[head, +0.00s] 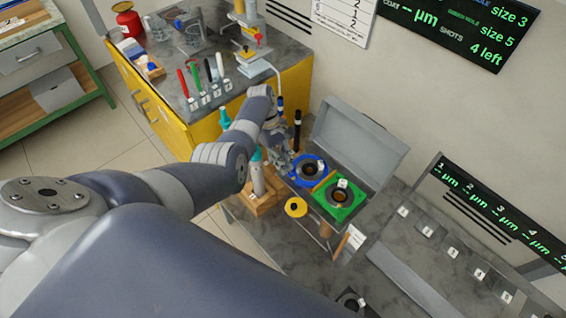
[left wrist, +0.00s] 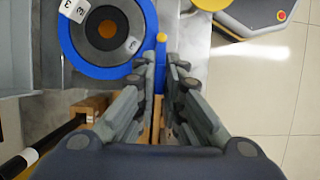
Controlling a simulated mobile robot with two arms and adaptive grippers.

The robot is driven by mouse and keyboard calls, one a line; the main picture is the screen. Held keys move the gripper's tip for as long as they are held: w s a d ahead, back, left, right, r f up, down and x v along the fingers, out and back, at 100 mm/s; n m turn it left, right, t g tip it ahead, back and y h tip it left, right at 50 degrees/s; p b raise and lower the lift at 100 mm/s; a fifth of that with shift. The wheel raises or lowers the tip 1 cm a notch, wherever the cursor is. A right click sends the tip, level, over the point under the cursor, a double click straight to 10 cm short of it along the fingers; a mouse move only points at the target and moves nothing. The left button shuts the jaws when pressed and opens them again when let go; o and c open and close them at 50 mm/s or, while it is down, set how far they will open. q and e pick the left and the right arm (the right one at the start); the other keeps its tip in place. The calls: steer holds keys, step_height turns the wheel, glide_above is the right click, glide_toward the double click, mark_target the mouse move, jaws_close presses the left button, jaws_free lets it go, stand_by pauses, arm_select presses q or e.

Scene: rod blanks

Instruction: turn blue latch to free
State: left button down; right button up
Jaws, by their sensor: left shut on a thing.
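The blue latch (left wrist: 161,58) is a short blue tab with an orange tip. It sticks out at the right edge of a blue ring (left wrist: 77,62) with a dark round centre. In the head view my left gripper (head: 284,160) is at the left edge of the ring and hides the latch there. My right gripper is not in view.
A green square holder (head: 350,209) sits right of the blue ring, before a grey case with a raised lid (head: 362,128). A yellow disc (head: 296,207) lies in front.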

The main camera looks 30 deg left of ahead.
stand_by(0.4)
arm_select(q)
steer(key=c, duration=1.7)
jaws_free()
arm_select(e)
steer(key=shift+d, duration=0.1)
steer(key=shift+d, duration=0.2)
arm_select(q)
steer(key=v, duration=1.2)
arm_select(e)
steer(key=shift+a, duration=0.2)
arm_select(q)
steer(key=shift+d, duration=0.1)
